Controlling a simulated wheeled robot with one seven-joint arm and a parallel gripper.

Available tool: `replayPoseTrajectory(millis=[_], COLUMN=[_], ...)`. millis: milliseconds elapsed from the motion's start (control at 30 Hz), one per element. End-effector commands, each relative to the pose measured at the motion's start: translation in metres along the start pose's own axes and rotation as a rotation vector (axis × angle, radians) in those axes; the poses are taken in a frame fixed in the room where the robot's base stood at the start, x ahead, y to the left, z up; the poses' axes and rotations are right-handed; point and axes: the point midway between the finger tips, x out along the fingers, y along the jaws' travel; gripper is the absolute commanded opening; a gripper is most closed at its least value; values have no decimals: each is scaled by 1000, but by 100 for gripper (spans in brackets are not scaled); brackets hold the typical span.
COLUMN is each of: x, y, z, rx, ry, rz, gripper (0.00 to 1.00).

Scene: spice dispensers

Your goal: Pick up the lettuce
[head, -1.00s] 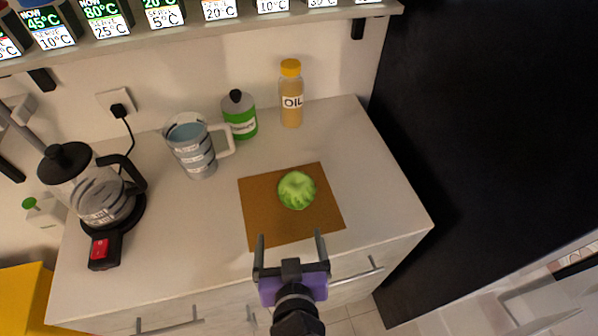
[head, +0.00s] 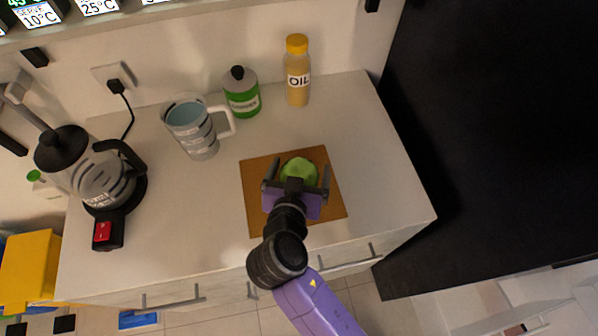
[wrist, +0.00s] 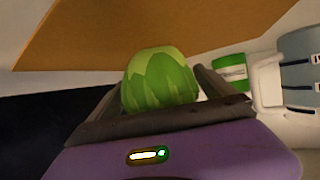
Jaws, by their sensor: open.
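The green lettuce (head: 299,168) sits on the brown board (head: 258,212) on the counter. My gripper (head: 297,178) is open over the board, at the near side of the lettuce, with a finger on either side of it. The gripper partly hides the lettuce in the head view. In the wrist view the lettuce (wrist: 160,80) shows just beyond the gripper's front edge, in the space between the fingers. I cannot tell whether a finger touches it.
A glass kettle (head: 100,178) stands at the left. A tall black panel (head: 490,120) borders the counter's right side. The counter right of the board is clear.

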Motion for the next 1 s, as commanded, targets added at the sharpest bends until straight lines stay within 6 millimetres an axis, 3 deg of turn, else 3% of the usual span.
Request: replayPoseTrajectory(millis=[333, 700, 1000], x=[10, 10, 9], y=[0, 0, 0], z=[1, 1, -1], rx=[0, 0, 1], ry=[-1, -1, 1], rz=[-1, -1, -2], gripper=[94, 23, 21])
